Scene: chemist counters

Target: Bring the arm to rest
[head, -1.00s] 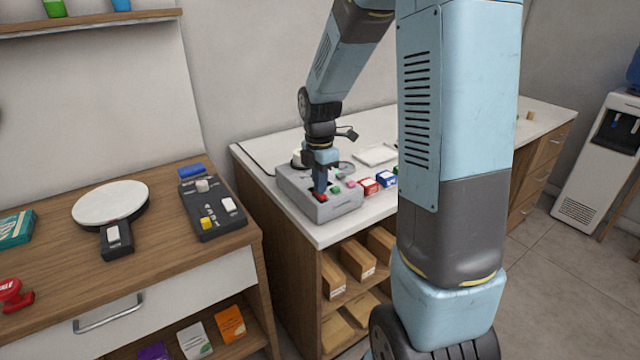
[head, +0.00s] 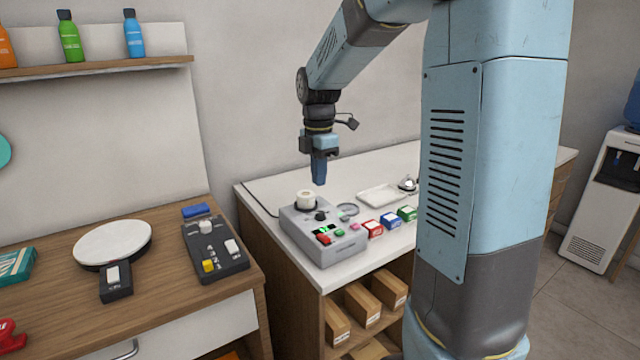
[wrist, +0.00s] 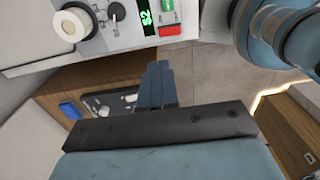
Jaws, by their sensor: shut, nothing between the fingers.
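My gripper (head: 319,181) is shut and empty, pointing down in the air above the grey device on the white counter. It also shows in the wrist view (wrist: 158,70), with its fingers together. The grey device (head: 312,243) has a white roll, a dark knob, a red button, a green button and a lit green display. In the wrist view the device (wrist: 100,35) lies at the top, and its display seems to read "52". Clear space shows between my fingertips and the device.
Red, blue and green small boxes (head: 390,221), a white tray (head: 381,196) and a bell (head: 408,184) stand on the white counter. A wooden counter (head: 165,265) at left holds a round white-topped device (head: 113,243) and a dark control box (head: 214,249). A shelf (head: 90,67) with bottles is above.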

